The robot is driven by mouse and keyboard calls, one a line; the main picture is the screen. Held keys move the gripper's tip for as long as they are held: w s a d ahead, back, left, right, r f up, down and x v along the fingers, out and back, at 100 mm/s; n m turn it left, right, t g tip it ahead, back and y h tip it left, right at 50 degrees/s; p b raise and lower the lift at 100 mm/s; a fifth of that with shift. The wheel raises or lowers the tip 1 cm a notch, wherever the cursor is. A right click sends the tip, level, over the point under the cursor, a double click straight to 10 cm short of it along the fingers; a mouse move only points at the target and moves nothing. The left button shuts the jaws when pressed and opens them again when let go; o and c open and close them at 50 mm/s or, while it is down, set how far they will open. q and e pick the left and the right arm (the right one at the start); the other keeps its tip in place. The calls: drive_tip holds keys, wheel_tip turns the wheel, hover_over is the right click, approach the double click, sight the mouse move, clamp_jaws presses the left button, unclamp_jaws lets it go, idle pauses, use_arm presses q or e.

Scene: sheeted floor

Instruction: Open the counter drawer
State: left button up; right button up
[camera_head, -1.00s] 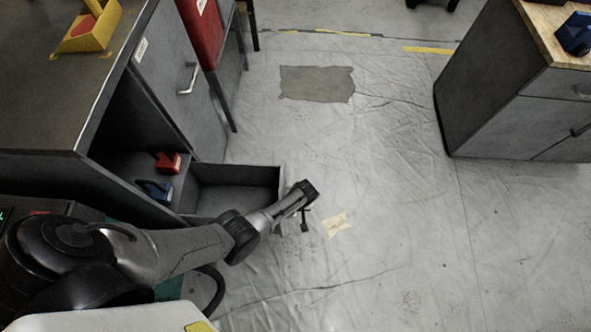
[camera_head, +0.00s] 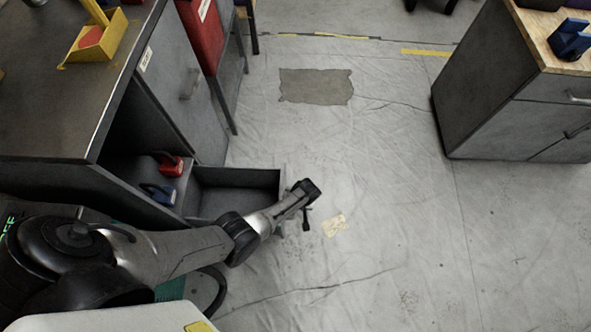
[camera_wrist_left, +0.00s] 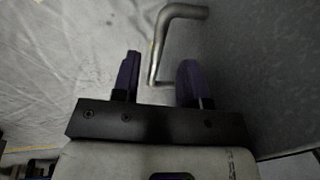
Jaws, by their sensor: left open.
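The counter drawer (camera_head: 238,178) is pulled out from the dark counter (camera_head: 50,110) at the left in the head view, and its empty inside shows. My left gripper (camera_head: 304,210) is just outside the drawer's front end. In the left wrist view, the drawer's bent metal handle (camera_wrist_left: 178,12) reaches down between the two open fingers of my left gripper (camera_wrist_left: 160,65). I see a gap between the handle and the right finger; whether it touches the left finger I cannot tell. The grey drawer front (camera_wrist_left: 260,70) fills the right side. My right gripper is not in view.
A red object (camera_head: 170,164) and a blue object (camera_head: 158,194) sit on the counter's open shelf beside the drawer. A yellow holder (camera_head: 98,42) stands on the counter top. A second cabinet (camera_head: 480,95) stands at the right. The sheeted floor between is clear.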

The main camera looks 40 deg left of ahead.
use_arm(q)
wheel_tip(320, 180, up, 10)
drive_tip(key=w+d+p, duration=0.1)
drive_tip(key=p, duration=0.5)
drive_tip(key=shift+d, duration=0.3)
drive_tip(key=shift+w+f, duration=0.1)
